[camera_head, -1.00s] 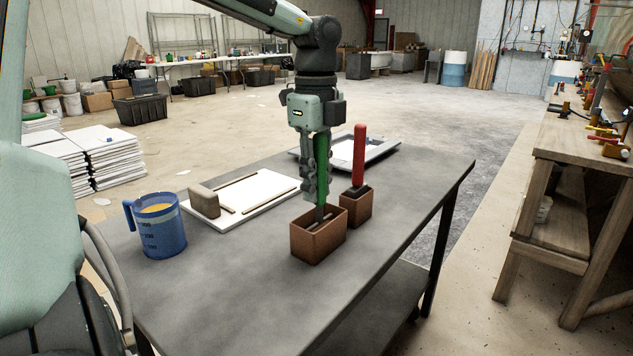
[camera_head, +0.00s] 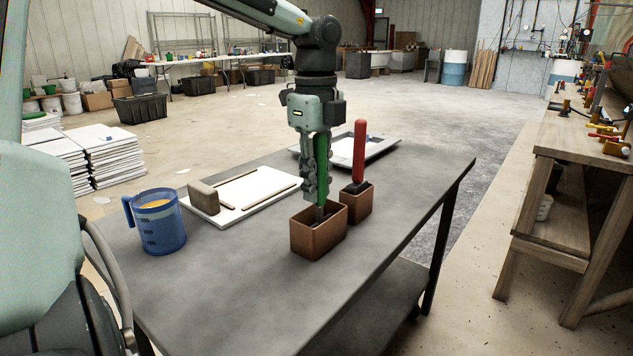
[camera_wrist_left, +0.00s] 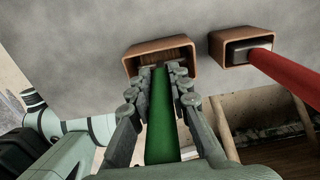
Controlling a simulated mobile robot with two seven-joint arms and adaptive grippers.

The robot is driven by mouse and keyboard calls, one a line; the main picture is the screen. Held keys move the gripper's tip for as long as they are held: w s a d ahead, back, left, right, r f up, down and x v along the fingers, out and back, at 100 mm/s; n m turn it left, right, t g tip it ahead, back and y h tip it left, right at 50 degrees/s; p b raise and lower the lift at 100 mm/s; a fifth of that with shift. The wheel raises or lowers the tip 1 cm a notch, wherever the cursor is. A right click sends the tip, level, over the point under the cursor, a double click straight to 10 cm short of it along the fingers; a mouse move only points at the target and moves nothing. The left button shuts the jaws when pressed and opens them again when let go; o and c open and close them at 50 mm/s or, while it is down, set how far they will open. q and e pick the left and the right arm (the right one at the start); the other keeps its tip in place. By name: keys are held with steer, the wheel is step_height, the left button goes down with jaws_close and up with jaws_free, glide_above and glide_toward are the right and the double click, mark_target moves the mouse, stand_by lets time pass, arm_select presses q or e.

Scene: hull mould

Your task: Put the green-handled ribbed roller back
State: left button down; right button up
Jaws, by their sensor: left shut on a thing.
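The green-handled ribbed roller (camera_head: 321,155) stands upright in my left gripper (camera_head: 316,190), which is shut on its green handle. Its lower end is inside the nearer brown box (camera_head: 318,240), an open-topped holder on the grey table. In the left wrist view the green handle (camera_wrist_left: 160,130) runs between the fingers (camera_wrist_left: 160,95) toward the brown box (camera_wrist_left: 135,58). The roller's ribbed part is mostly hidden by the box wall and the fingers. I cannot tell whether it touches the bottom. My right gripper is not in view.
A red-handled tool (camera_head: 359,150) stands in a second brown box (camera_head: 357,208) just behind. A blue measuring jug (camera_head: 163,235) is at the left. A white board (camera_head: 250,195) with a brown block (camera_head: 203,198) and a grey frame (camera_head: 375,150) lie behind. The table's front (camera_head: 270,300) is clear.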

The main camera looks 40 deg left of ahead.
arm_select(q)
steer(key=c, duration=1.3)
jaws_free()
steer(key=shift+c, duration=0.2)
step_height(320, 180, up, 12)
